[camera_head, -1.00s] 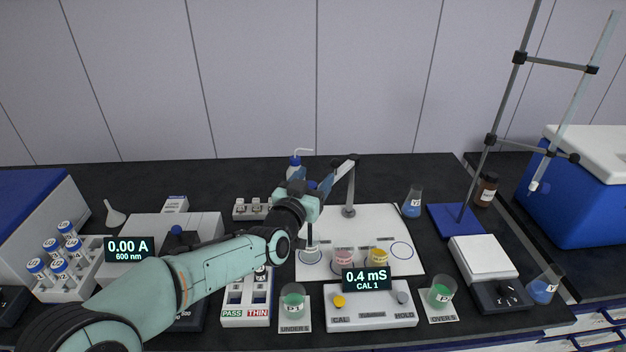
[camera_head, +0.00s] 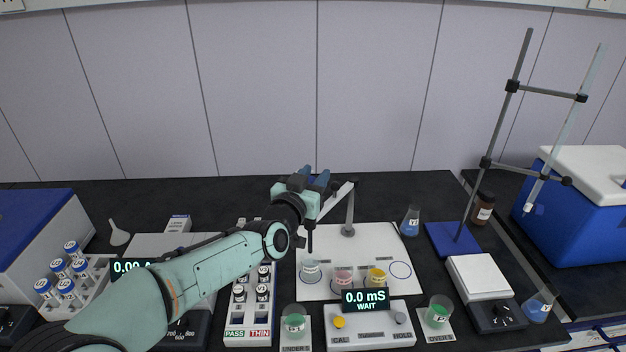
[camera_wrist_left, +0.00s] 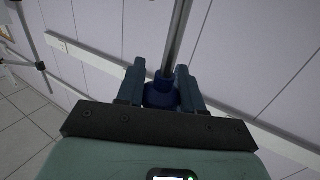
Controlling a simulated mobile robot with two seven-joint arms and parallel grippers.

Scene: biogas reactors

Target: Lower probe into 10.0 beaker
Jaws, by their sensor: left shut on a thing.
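My left gripper (camera_head: 314,178) is shut on the probe, whose dark tip (camera_head: 310,240) hangs down above the leftmost beaker (camera_head: 310,271), clear of its liquid. In the left wrist view, its fingers (camera_wrist_left: 160,88) close around the probe's blue collar (camera_wrist_left: 161,94), with a metal rod running up from it. A pink beaker (camera_head: 343,277) and a yellow beaker (camera_head: 377,277) stand to the right on the white mat (camera_head: 375,235). The beaker labels are too small to read, so I cannot tell which is 10.0. The meter display (camera_head: 366,300) reads 0.0 mS, WAIT. My right gripper is not in view.
A jointed holder arm (camera_head: 349,205) stands behind the beakers. An empty ring (camera_head: 400,270) lies right of the yellow beaker. Green-liquid beakers stand left (camera_head: 294,322) and right (camera_head: 438,312) of the meter base (camera_head: 370,330). A tall clamp stand (camera_head: 494,125) is at right.

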